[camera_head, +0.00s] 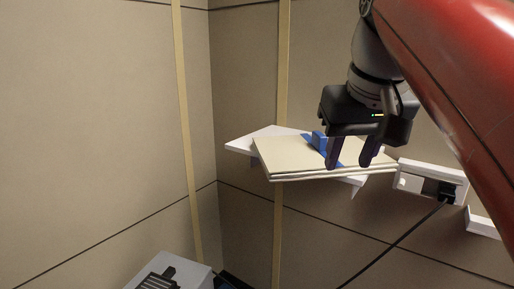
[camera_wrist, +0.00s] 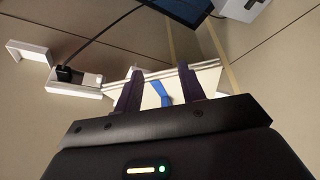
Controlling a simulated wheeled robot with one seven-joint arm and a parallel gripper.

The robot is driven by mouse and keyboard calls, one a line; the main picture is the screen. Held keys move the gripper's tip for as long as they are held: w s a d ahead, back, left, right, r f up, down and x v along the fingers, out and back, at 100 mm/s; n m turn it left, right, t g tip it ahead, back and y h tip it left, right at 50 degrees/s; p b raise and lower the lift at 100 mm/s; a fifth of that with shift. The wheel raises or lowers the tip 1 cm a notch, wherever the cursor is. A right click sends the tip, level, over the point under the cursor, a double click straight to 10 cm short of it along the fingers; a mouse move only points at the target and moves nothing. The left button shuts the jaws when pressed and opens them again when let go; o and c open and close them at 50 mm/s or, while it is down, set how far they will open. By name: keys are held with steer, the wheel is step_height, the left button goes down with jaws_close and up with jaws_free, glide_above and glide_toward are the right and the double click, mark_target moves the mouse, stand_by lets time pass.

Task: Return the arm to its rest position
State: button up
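My gripper (camera_head: 351,152) hangs from my arm at the right of the head view, with its two dark fingers pointing down and apart. It is in front of a cream board-like stack (camera_head: 285,160) on a white corner shelf (camera_head: 240,146). A blue piece (camera_head: 319,141) lies on the stack, partly hidden behind the fingers. In the wrist view the gripper (camera_wrist: 160,88) shows its two fingers spread, and the blue piece (camera_wrist: 160,92) appears between them, beyond the tips. I see nothing held. Whether the fingers touch the stack cannot be told.
A white wall box (camera_head: 411,182) with a black plug and cable (camera_head: 400,240) is right of the shelf. Another white bracket (camera_head: 482,223) is lower right. A grey box (camera_head: 172,270) stands at the bottom. Bare panelled walls fill the left.

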steer(key=s+f, duration=0.3)
steer(key=f, duration=0.6)
steer(key=s+d+f, duration=0.1)
steer(key=s+f, duration=0.2)
steer(key=f, duration=0.7)
steer(key=s+f+m, duration=0.1)
steer(key=s+f, duration=0.2)
steer(key=f, duration=0.6)
steer(key=shift+s+d+f+t, duration=0.2)
steer(key=shift+s+d+t, duration=0.05)
steer(key=shift+d+t, duration=0.15)
steer(key=shift+a, duration=0.15)
